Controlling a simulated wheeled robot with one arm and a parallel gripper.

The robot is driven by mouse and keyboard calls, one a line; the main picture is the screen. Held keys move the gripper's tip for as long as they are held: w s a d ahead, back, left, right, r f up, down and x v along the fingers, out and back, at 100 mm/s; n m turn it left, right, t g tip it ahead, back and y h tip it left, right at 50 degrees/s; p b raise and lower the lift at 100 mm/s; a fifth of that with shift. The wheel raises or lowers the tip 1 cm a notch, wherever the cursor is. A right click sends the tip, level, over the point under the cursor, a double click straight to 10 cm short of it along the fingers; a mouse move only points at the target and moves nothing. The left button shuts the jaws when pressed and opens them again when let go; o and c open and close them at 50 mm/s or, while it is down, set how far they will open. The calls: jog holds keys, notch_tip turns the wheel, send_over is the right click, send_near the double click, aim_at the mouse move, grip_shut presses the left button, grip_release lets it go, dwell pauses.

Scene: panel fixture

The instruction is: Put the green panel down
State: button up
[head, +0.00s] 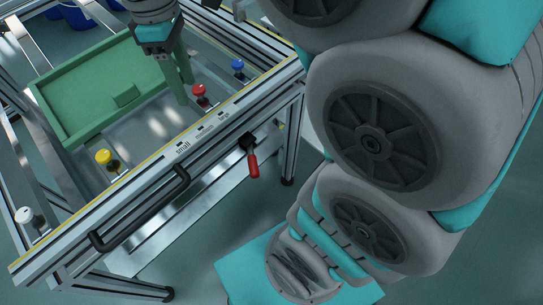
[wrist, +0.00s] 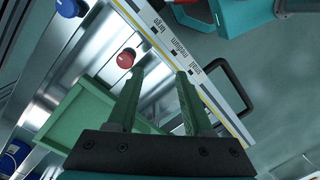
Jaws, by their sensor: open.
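The green panel (head: 80,103) is a shallow rectangular tray shape with a raised rim and a small green block (head: 126,95) on its face. It lies at the back left of the metal frame in the head view; part of it shows at the lower left of the wrist view (wrist: 84,122). My gripper (head: 182,88) has green fingers and is beside the panel's right edge. In the wrist view my gripper (wrist: 160,82) is open, with nothing visible between the fingertips. Whether a finger touches the panel's edge I cannot tell.
The aluminium frame (head: 215,125) carries size labels along its front rail. Red (head: 198,90), blue (head: 237,64), yellow (head: 103,156) and white (head: 24,215) knobs stand up from it. A black handle (head: 140,222) and a red-handled lever (head: 252,165) stick out in front.

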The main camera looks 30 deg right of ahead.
jog(key=s+d+f+m, duration=0.3)
jog(key=s+f+m, duration=0.2)
jog(key=s, duration=0.3)
jog(key=s+d+f+m+g, duration=0.1)
jog(key=s+d+f+m, duration=0.3)
jog(key=s, duration=0.5)
notch_tip(320, 180, down, 4)
jog(key=shift+s+r+m, duration=0.15)
jog(key=shift+r+m, duration=0.05)
jog(key=shift+m, duration=1)
